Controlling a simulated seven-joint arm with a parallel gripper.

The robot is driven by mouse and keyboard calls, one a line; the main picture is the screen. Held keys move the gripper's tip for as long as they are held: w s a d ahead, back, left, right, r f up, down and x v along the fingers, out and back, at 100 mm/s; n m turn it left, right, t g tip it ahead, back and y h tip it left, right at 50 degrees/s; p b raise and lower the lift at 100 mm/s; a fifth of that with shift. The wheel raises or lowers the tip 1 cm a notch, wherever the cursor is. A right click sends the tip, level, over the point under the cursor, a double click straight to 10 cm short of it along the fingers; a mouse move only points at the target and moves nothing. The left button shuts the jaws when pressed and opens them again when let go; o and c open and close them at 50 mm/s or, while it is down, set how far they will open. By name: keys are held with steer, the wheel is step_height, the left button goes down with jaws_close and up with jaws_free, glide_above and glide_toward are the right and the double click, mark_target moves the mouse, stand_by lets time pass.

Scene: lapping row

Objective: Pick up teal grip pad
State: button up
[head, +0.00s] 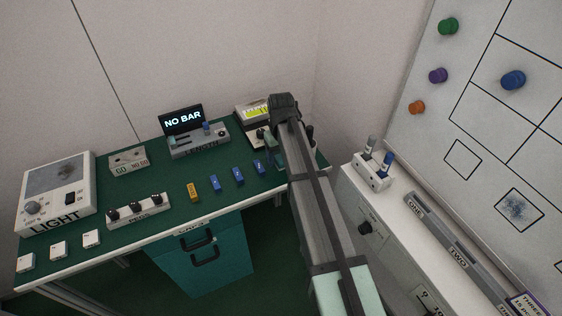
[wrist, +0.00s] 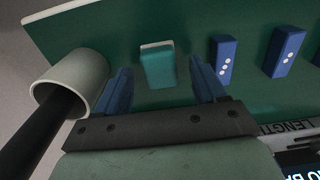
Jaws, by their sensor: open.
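The teal grip pad (wrist: 157,68) is a small block with a pale far edge, lying on the dark green bench top in the wrist view. My gripper (wrist: 160,84) is open, with one blue finger to the left of the pad and one to the right. Gaps show between the pad and both fingers, and nothing is held. I cannot tell the exact height of the fingertips above the bench. In the head view my arm covers the right end of the bench, and I cannot make out the pad there.
A pale cup (wrist: 88,72) with a black rod stands close to the left finger. A blue dotted block (wrist: 223,60) lies just right of the right finger, with another blue block (wrist: 284,50) beyond. A yellow block (head: 193,192) lies farther left on the bench (head: 150,230).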

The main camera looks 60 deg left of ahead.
steer(key=shift+f, duration=0.25)
steer(key=c, duration=1.1)
steer(key=shift+c, duration=0.2)
steer(key=shift+r, duration=0.1)
step_height(320, 180, up, 10)
